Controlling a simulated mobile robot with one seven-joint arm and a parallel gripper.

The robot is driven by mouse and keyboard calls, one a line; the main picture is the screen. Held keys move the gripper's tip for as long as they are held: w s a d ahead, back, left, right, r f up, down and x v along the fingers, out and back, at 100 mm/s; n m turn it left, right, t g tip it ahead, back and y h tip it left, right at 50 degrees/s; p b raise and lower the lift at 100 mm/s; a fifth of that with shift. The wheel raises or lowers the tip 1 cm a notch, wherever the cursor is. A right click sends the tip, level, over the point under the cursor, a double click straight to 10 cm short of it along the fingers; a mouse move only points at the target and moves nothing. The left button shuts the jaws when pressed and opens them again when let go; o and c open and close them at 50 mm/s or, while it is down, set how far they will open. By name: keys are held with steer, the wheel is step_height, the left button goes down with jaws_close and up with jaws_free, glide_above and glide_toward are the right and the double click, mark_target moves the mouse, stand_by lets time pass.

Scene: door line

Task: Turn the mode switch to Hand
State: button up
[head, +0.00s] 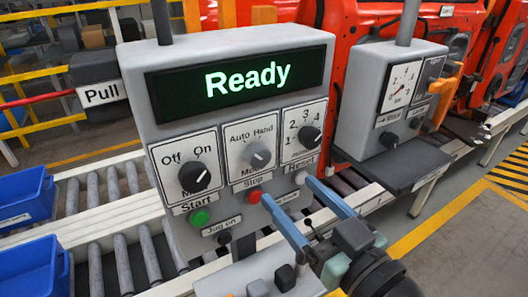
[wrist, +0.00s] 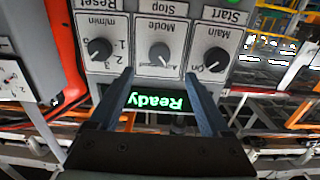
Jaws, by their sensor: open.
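The mode switch (head: 257,155) is a grey round knob on a white plate marked Auto at left and Hand at right, in the middle of the grey control panel (head: 150,70). I cannot tell for sure which way its pointer stands. In the wrist view the panel is upside down, and the mode switch (wrist: 160,53) shows just beyond the fingertips, roughly centred between them. My gripper (head: 289,190) has two blue fingers, open and empty, low in front of the panel. It also shows in the wrist view (wrist: 157,75). Nothing is between the fingers.
The display (head: 247,78) reads Ready. The black Main knob (head: 195,177) points toward On, and another black knob (head: 310,136) is at right. A red Stop button (head: 254,195) and a green Start button (head: 199,218) sit below. A gauge box (head: 372,80) stands at right.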

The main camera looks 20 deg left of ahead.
mark_target(262, 159)
steer(key=p+x, duration=0.3)
steer(key=x, duration=0.6)
steer(key=shift+r+p, duration=0.15)
steer(key=shift+p, duration=0.15)
steer(key=shift+w+a, duration=0.3)
steer(key=shift+c, duration=0.2)
jaws_close()
